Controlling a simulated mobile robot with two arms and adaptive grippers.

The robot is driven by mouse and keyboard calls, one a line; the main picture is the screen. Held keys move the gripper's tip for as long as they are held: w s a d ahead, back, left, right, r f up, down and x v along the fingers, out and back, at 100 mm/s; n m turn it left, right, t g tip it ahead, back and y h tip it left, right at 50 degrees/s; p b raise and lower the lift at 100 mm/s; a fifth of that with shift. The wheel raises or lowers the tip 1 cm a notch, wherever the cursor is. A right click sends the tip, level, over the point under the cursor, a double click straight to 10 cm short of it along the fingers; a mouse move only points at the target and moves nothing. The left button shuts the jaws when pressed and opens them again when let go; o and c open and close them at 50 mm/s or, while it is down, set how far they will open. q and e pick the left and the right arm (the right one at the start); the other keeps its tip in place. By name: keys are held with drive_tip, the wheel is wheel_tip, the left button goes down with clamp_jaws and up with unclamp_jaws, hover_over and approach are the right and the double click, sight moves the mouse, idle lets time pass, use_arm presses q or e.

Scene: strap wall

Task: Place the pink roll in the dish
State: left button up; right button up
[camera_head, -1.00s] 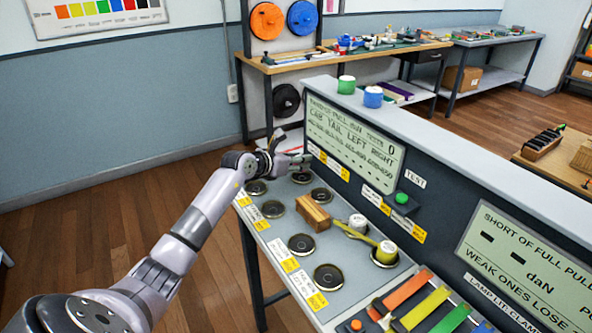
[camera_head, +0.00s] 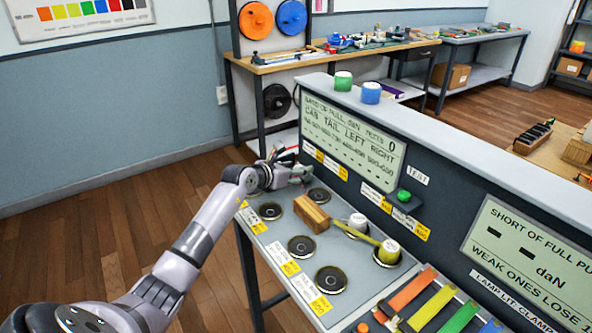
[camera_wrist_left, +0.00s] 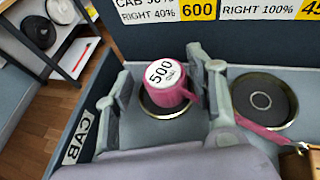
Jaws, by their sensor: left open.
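The pink roll (camera_wrist_left: 172,96), with a white top marked 500, shows in the left wrist view. It stands upright over a dark round dish (camera_wrist_left: 150,108) with a brass rim; whether it is fully seated cannot be told. My left gripper (camera_wrist_left: 163,88) is open, one finger on each side of the roll. A pink strap (camera_wrist_left: 262,132) shows at the right, below an empty dish (camera_wrist_left: 264,98). In the head view my left gripper (camera_head: 291,174) is at the far end of the dish panel and hides the roll. My right gripper is not in view.
A wooden block (camera_head: 312,214) with a yellow-green strap (camera_head: 352,231) lies among the dishes. Empty dishes (camera_head: 330,280) line the front. The upright display wall (camera_head: 350,130) rises close behind the gripper.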

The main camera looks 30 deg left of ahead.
use_arm(q)
drive_tip(key=shift+d, duration=0.1)
drive_tip(key=shift+r, duration=0.1)
drive_tip(key=shift+s+r, duration=0.1)
drive_tip(key=shift+s, duration=0.1)
drive_tip(key=v, duration=1.1)
drive_tip(key=shift+s+r, duration=0.25)
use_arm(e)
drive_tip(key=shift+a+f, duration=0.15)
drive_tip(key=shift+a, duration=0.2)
